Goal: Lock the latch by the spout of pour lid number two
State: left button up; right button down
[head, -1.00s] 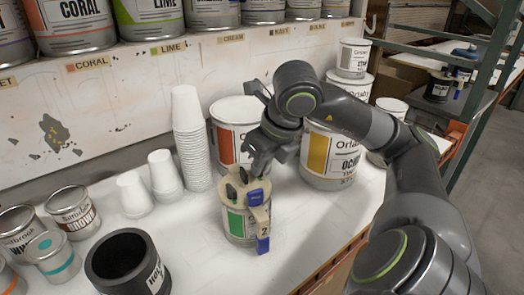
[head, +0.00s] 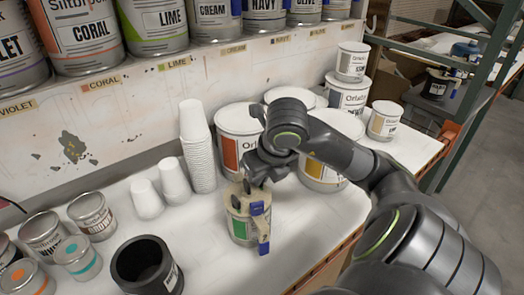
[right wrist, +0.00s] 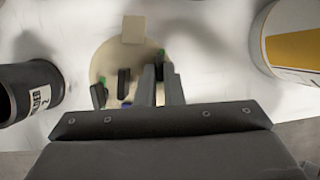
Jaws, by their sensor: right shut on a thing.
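The beige pour lid (head: 236,196) sits on a small can with a green label (head: 240,229) on the bench. Its cream spout part, marked 2 and with blue pieces (head: 264,247), hangs at the can's front. In the right wrist view the lid (right wrist: 112,62) is a round beige disc with a square tab (right wrist: 133,29) at its far edge. Black latches (right wrist: 123,80) stand on it. My right gripper (right wrist: 160,92) reaches down over the lid's right edge, shut on a dark latch with a green bit beside it. The fingers largely hide this latch. My left gripper is out of view.
Stacked white cups (head: 198,150) stand behind left. Larger paint cans (head: 236,135) stand just behind my right gripper. A black holder (head: 145,265) is at the front left, with small cans (head: 90,212) beyond it. White bench is clear right of the lid.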

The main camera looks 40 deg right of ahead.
jog(key=c, duration=1.5)
grip_release()
jog(key=shift+c, duration=0.2)
jog(key=shift+s+r, duration=0.1)
jog(key=shift+r, duration=0.4)
jog(key=v, duration=1.6)
jog(key=shift+r, duration=0.15)
jog(key=shift+s, duration=0.1)
